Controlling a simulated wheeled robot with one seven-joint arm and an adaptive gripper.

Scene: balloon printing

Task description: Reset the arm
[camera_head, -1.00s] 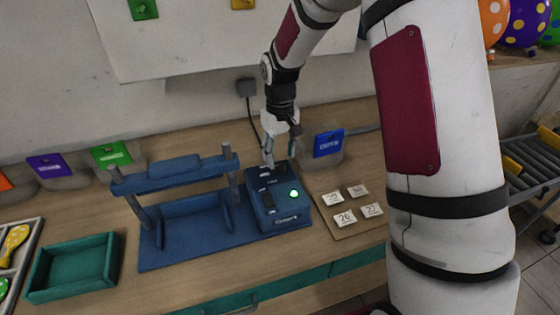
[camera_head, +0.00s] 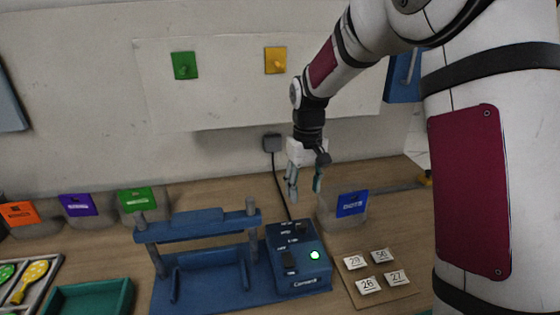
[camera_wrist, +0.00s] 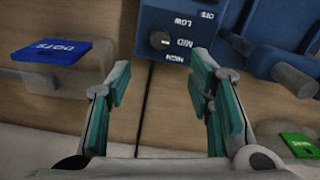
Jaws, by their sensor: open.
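My gripper (camera_head: 305,190) is open and empty. It hangs above the back of the table, behind the blue control box (camera_head: 298,258) and apart from it. In the wrist view the two teal-padded fingers (camera_wrist: 160,95) stand apart, with the box's dial (camera_wrist: 160,40) and its LOW, MID and HIGH marks just beyond them. A green light glows on the box top. The box joins the blue press frame (camera_head: 205,255) on its left.
A blue DOTS card (camera_head: 352,203) stands on a holder right of my gripper. Number tiles (camera_head: 368,285) lie on a board at the front right. A green tray (camera_head: 90,298) is at the front left. The wall (camera_head: 230,150) is close behind my gripper.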

